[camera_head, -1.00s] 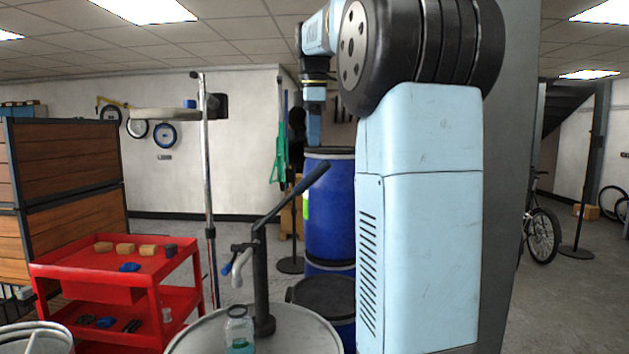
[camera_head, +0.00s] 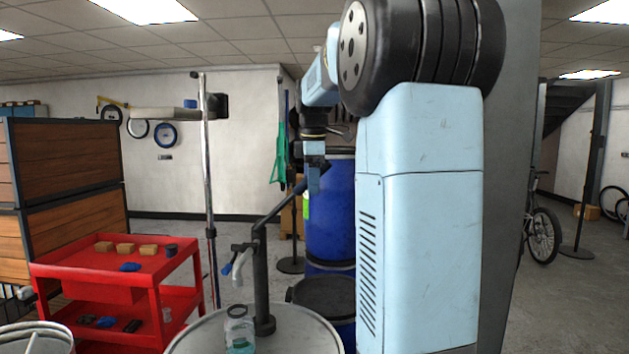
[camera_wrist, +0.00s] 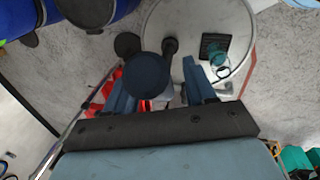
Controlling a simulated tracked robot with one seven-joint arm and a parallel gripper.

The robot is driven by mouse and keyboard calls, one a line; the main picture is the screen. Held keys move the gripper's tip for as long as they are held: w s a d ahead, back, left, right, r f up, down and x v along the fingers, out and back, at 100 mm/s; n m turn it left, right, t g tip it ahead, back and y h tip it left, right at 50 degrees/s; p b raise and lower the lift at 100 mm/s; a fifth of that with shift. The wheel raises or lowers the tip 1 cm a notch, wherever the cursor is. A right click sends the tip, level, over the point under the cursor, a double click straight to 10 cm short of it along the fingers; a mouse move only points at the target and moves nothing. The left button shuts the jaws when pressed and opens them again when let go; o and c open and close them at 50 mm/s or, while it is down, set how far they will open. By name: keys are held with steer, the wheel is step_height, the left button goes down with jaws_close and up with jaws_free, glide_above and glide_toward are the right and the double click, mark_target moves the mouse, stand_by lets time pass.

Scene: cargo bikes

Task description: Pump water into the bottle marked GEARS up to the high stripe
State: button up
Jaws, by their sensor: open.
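A clear bottle (camera_head: 239,332) with teal liquid low inside stands on the drum top below the pump's spout (camera_head: 240,262). The dark hand pump (camera_head: 261,280) has a long lever (camera_head: 285,205) sloping up to the right. My gripper (camera_head: 316,180) is at the lever's upper end. In the wrist view my gripper (camera_wrist: 158,78) is open, with the round dark lever end (camera_wrist: 148,75) between its fingers; contact is unclear.
The pump stands on a pale drum (camera_head: 190,338). A blue barrel (camera_head: 332,225) and a dark-lidded drum (camera_head: 325,292) are close behind and right. A red cart (camera_head: 75,265) and a thin upright pole (camera_head: 206,150) stand to the left.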

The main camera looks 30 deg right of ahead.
jaws_close()
stand_by(0.5)
